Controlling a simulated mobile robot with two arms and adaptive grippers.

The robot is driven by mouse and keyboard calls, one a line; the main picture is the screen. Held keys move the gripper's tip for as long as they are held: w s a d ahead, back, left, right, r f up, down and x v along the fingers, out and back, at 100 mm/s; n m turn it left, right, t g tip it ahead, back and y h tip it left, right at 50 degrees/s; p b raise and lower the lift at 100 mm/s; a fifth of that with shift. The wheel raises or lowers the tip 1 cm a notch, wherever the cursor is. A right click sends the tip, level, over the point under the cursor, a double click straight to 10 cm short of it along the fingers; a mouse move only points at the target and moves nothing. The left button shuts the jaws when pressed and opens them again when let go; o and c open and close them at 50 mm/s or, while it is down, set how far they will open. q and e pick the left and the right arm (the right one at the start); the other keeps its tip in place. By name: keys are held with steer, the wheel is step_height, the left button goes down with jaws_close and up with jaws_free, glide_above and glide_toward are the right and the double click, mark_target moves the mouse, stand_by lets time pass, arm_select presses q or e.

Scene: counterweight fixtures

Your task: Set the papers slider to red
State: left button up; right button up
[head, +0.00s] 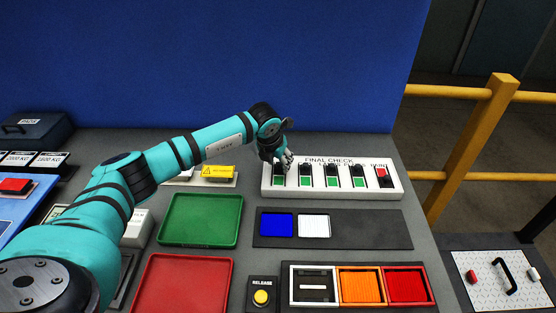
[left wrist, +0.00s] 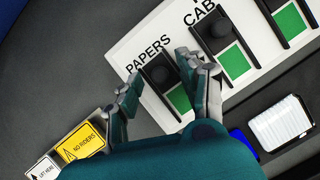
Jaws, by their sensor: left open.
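The white final check panel (head: 330,189) carries a row of sliders with black knobs. The papers slider is the leftmost one. Its black knob (left wrist: 160,73) sits at the label end of its slot, and the green patch (left wrist: 179,99) shows below it; this green also shows in the head view (head: 278,182). My left gripper (head: 284,161) is over this slider. In the left wrist view its two fingers (left wrist: 158,68) are open, one on each side of the knob. Whether they touch it I cannot tell. My right gripper is in neither view.
The neighbouring cab slider (left wrist: 215,34) is close to the right finger. The rightmost slider shows red (head: 381,172). A yellow sign block (head: 218,172), green tray (head: 200,220), red tray (head: 183,285) and dark strip with blue and white blocks (head: 375,229) surround the panel.

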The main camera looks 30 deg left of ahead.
arm_select(q)
jaws_close()
stand_by(0.3)
